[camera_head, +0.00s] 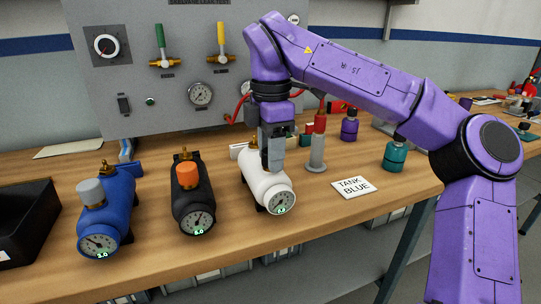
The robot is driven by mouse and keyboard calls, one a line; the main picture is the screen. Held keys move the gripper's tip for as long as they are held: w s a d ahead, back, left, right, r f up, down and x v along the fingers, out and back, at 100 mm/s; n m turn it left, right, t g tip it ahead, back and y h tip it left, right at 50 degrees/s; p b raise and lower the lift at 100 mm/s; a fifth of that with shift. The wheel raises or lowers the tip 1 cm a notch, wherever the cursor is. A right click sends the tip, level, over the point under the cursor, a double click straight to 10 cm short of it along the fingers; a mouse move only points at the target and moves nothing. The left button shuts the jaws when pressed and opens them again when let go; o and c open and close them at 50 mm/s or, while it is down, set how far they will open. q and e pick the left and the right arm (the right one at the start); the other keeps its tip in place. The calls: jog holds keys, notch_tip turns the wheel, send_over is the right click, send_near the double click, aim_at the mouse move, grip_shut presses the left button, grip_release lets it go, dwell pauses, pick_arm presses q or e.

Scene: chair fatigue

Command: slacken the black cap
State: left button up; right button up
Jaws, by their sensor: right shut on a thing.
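My right gripper (273,160) comes down from above onto the top of the white tank (265,186). It is shut on the black cap there, which its grey fingers almost wholly hide. The white tank lies on the wooden bench with a round gauge (281,203) at its front end and a green readout. The black tank (193,205) to its left carries an orange cap (187,174). The blue tank (106,220) at the left carries a grey cap (91,192). My left gripper is out of view.
A card reading TANK: BLUE (353,187) lies right of the white tank. A grey cylinder with a red top (317,150), a purple bottle (350,126) and a teal bottle (395,155) stand behind. A black bin (30,225) is at far left. A valve panel (180,95) stands at the back.

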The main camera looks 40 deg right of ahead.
jog(key=shift+r+n+p, duration=0.15)
jog(key=shift+n+p, duration=0.4)
jog(key=shift+n, duration=0.15)
jog(key=shift+n+p, duration=0.3)
jog(key=shift+n, duration=0.4)
jog(key=shift+f+n, duration=0.2)
jog(key=shift+n, duration=0.4)
jog(key=shift+r+n+p, duration=0.2)
jog(key=shift+n+p, duration=1.05)
jog(key=shift+n, duration=0.35)
jog(key=shift+f+n, duration=0.15)
jog(key=shift+n, duration=0.25)
